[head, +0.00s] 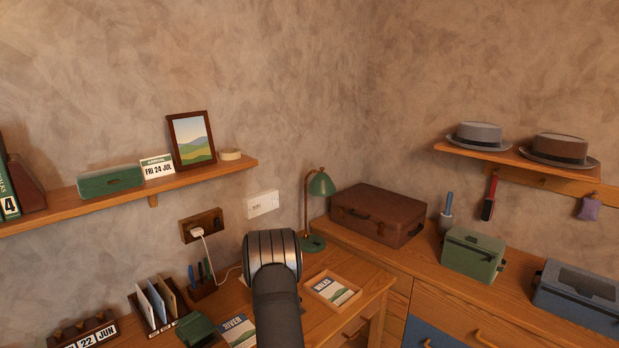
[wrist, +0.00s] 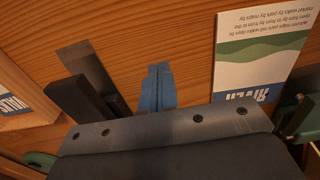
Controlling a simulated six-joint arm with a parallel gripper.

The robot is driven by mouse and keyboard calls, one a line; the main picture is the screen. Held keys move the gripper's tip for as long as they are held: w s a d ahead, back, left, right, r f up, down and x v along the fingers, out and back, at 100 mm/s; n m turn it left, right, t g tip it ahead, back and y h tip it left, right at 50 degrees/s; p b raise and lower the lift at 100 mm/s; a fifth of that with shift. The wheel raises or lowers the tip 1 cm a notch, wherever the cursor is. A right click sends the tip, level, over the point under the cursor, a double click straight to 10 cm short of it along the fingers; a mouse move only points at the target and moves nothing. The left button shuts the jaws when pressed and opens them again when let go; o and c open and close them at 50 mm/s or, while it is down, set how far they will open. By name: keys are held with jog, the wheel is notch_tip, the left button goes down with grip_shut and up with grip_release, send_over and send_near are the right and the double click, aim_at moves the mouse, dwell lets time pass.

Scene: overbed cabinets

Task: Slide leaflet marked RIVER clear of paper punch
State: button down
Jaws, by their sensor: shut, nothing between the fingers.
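The leaflet marked RIVER (head: 238,332) lies on the desk beside the green paper punch (head: 197,329). In the wrist view the leaflet (wrist: 262,50) is at upper right, upside down, with a white, green and blue cover. Part of the punch (wrist: 290,120) shows near its lower corner; I cannot tell if they touch. My gripper (wrist: 159,68) is shut and empty, its blue fingertips over bare wood to the left of the leaflet in that view. In the head view my arm hides the fingers.
A wooden tray (head: 313,283) holds a WALKS leaflet (head: 333,291) to the right. A green lamp (head: 321,185) stands behind. A letter rack (head: 148,325) and pen holder (head: 203,291) are at left.

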jog(key=shift+w+d, duration=0.4)
jog(key=shift+w, duration=0.1)
notch_tip(320, 180, up, 7)
dwell(0.8)
notch_tip(320, 180, down, 7)
jog(key=shift+f, duration=0.1)
jog(key=shift+s+a, duration=0.15)
jog(key=shift+s, duration=0.05)
dwell(0.5)
